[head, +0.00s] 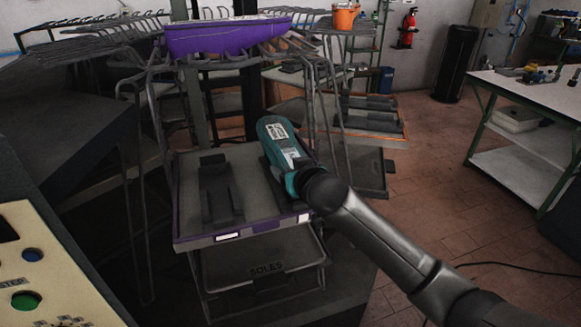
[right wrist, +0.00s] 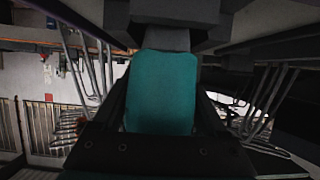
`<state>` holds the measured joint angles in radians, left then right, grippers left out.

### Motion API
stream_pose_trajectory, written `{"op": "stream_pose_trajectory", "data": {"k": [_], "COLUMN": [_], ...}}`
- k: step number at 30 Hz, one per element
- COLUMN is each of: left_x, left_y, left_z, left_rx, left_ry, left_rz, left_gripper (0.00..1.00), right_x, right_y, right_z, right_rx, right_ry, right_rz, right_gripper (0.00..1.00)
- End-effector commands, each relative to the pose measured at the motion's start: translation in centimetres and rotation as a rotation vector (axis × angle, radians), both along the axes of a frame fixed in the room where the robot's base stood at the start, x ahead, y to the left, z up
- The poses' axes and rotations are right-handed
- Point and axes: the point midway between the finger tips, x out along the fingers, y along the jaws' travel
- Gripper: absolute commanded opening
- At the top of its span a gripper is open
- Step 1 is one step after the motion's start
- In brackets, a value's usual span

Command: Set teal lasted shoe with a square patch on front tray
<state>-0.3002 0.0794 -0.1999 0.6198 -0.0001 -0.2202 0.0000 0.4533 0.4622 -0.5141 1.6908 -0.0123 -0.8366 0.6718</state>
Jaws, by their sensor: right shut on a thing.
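The teal lasted shoe (head: 270,133) has a pale square patch with dark markings near its far end and a second pale label further down. It lies toe away over the right half of the front tray (head: 250,222), a grey tray with a purple edge. My right gripper (head: 307,187) is shut on the shoe's near end. The shoe (right wrist: 162,92) also fills the middle of the right wrist view, between dark gripper parts. I cannot tell whether the shoe touches the tray, since it hides what is under it. My left gripper is not in view.
A dark empty shoe holder (head: 221,192) stands on the tray's left half. Wire racks (head: 335,95) flank the tray on both sides. A purple bin (head: 225,37) sits behind. A control panel (head: 45,265) is at the lower left. A white workbench (head: 530,92) is at the right.

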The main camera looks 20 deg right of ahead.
Motion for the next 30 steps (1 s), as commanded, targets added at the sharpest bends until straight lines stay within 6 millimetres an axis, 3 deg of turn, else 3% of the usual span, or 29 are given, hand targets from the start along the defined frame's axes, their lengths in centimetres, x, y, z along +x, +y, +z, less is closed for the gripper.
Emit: {"op": "stream_pose_trajectory", "data": {"k": [26, 27, 30], "left_x": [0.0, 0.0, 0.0], "left_y": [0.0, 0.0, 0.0], "left_z": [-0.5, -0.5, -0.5], "left_rx": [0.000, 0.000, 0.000], "left_ry": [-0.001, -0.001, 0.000], "left_rz": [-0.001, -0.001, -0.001], "left_gripper": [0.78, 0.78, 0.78], "right_x": [0.1, 0.0, 0.0], "right_y": [0.0, 0.0, 0.0], "right_z": [-0.9, -0.9, -1.0], "right_rx": [0.000, 0.000, 0.000], "right_ry": [-0.005, -0.004, -0.003], "right_rz": [0.001, 0.001, 0.000], "right_gripper": [0.00, 0.79, 0.91]}}
